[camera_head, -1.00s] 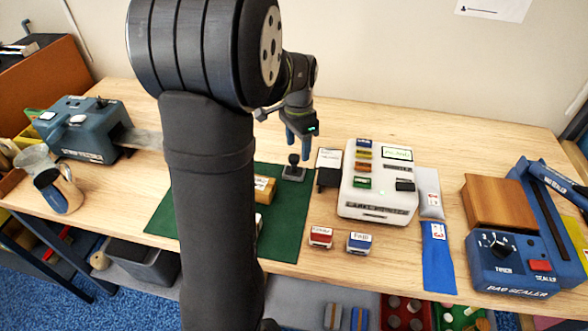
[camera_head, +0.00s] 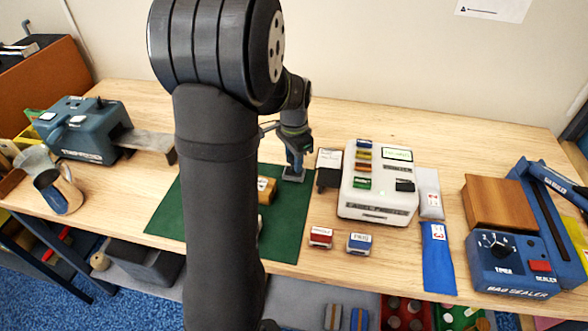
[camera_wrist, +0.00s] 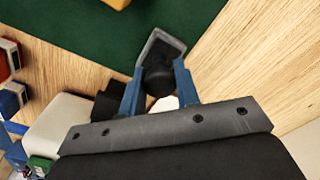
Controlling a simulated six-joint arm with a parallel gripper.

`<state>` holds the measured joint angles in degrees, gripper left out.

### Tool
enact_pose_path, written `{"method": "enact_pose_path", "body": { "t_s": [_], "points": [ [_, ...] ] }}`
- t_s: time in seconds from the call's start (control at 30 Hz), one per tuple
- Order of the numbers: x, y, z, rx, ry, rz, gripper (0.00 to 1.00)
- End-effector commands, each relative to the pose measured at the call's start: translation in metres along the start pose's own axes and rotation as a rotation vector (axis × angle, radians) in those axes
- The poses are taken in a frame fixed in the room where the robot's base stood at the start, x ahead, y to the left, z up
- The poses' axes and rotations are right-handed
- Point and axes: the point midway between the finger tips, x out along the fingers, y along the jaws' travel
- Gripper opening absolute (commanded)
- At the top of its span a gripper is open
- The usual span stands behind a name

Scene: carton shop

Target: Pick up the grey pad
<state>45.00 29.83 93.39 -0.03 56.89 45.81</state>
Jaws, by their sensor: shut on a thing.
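The grey pad (camera_head: 291,177) is a flat grey square with a dark knob on top, at the right back corner of the green mat (camera_head: 285,236). My gripper (camera_head: 295,160) points down over it, with its blue fingers shut on the knob. In the wrist view the gripper (camera_wrist: 158,90) has one blue finger on each side of the round black knob, and the pad (camera_wrist: 160,46) shows beyond it. The pad appears to rest on the mat; I cannot tell if it is lifted.
A label printer (camera_head: 376,200) with a dark box (camera_head: 328,168) at its left stands close right of the pad. A yellow block (camera_head: 266,188) lies on the mat. Red (camera_head: 321,237) and blue (camera_head: 359,243) stamps sit in front. A bag sealer (camera_head: 515,258) is at right.

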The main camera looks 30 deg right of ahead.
Motion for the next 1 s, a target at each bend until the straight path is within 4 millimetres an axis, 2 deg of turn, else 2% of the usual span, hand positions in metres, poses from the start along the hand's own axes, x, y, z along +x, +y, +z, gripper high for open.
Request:
{"method": "enact_pose_path", "body": {
  "t_s": [0.17, 0.27, 0.5, 0.7, 0.83, 1.0],
  "points": [
    [-0.002, 0.0, 0.0, 0.0, 0.001, -0.001, 0.06],
    [-0.011, 0.0, 0.0, 0.0, 0.002, -0.002, 0.06],
    [-0.059, -0.001, -0.001, 0.0, 0.004, -0.005, 0.06],
    [-0.09, 0.0, 0.0, 0.0, 0.003, -0.004, 0.06],
    [-0.099, 0.0, 0.0, 0.0, 0.002, -0.003, 0.06],
    [-0.101, 0.0, 0.0, 0.0, 0.001, -0.002, 0.06]
  ]
}}
